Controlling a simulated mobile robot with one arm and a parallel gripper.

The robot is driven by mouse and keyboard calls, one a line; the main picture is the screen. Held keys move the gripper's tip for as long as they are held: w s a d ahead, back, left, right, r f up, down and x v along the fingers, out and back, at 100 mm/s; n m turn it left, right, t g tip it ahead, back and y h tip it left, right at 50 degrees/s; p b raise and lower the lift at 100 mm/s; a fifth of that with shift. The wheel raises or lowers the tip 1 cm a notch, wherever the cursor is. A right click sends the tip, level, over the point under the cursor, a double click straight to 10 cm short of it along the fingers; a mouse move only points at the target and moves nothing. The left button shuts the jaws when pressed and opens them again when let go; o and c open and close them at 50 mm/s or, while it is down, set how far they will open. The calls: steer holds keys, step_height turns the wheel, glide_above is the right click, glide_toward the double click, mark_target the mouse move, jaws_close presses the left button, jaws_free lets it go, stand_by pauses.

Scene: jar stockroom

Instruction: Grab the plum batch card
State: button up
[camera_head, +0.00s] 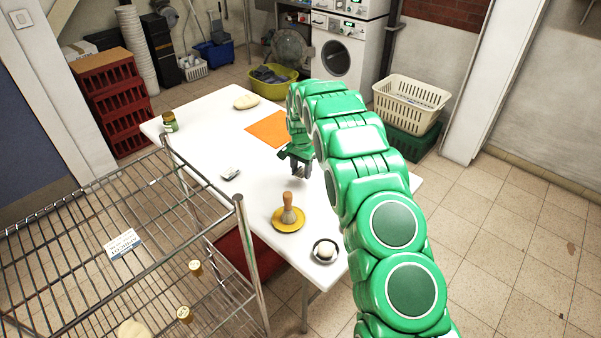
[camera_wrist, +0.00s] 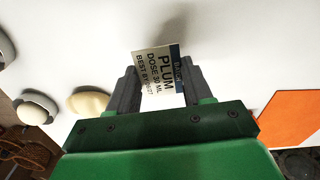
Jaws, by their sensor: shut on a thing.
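The plum batch card (camera_wrist: 158,70) is a small white card with a dark blue end strip, printed "PLUM", "DOSE 30 ML" and "BEST BY". In the wrist view it sits between the two grey fingers of my gripper (camera_wrist: 157,84), which is shut on it. The card is tilted, and a soft shadow shows on the white surface beyond it. In the head view my gripper (camera_head: 300,168) points down over the middle of the white table (camera_head: 205,135), and the card is hard to make out there.
A wire rack (camera_head: 205,230) stands at left.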

steer(key=s+d+r, duration=0.1)
steer(key=s+r, duration=0.8)
steer(key=s, duration=0.3)
steer(key=shift+s+d, duration=0.4)
